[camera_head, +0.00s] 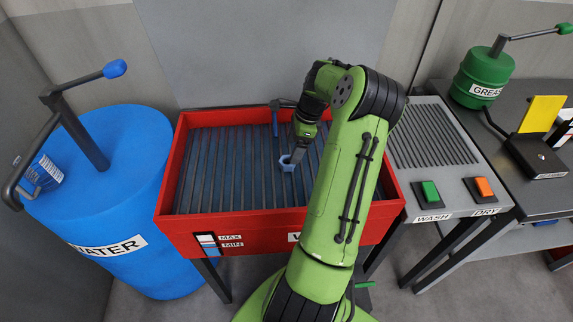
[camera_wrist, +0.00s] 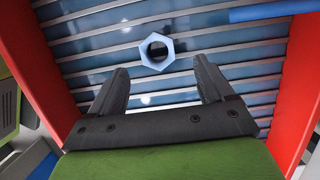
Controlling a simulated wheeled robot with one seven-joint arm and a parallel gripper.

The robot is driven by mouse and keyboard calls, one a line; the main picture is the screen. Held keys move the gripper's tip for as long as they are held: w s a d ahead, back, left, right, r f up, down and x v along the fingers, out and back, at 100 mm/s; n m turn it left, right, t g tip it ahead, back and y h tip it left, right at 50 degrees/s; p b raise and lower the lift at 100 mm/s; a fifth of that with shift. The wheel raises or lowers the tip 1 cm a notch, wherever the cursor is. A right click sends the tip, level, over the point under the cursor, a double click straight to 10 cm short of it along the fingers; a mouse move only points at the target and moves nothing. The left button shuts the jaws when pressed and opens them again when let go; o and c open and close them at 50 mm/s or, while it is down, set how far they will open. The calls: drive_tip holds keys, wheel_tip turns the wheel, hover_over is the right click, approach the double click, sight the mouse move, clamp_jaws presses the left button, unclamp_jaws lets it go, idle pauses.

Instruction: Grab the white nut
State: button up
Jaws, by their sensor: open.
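The white nut is a pale bluish-white hexagonal ring (camera_wrist: 145,50) with a dark round hole. It lies on the slatted grate in the wrist view, just beyond the fingertips and between their lines. In the head view the nut (camera_head: 286,163) shows at the lower end of my arm, partly beside the gripper. My gripper (camera_wrist: 162,75) is open, with its two dark fingers apart and nothing between them. In the head view my gripper (camera_head: 297,154) reaches down into the red wash tub, close to the nut. The nut and fingers look apart in the wrist view.
The red tub (camera_head: 180,150) has raised walls around the grate. A blue-handled tool (camera_head: 275,122) stands at its back; a blue bar (camera_wrist: 270,11) shows in the wrist view. A blue water barrel (camera_head: 120,190) stands left, a wash and dry bench (camera_head: 455,188) right.

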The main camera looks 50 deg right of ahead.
sight(287, 163)
drive_tip(key=b+x, duration=0.1)
drive_tip(key=x, duration=0.4)
drive_tip(key=shift+w+a+f, duration=0.1)
drive_tip(key=shift+a+f, duration=0.15)
drive_tip(key=shift+f, duration=0.1)
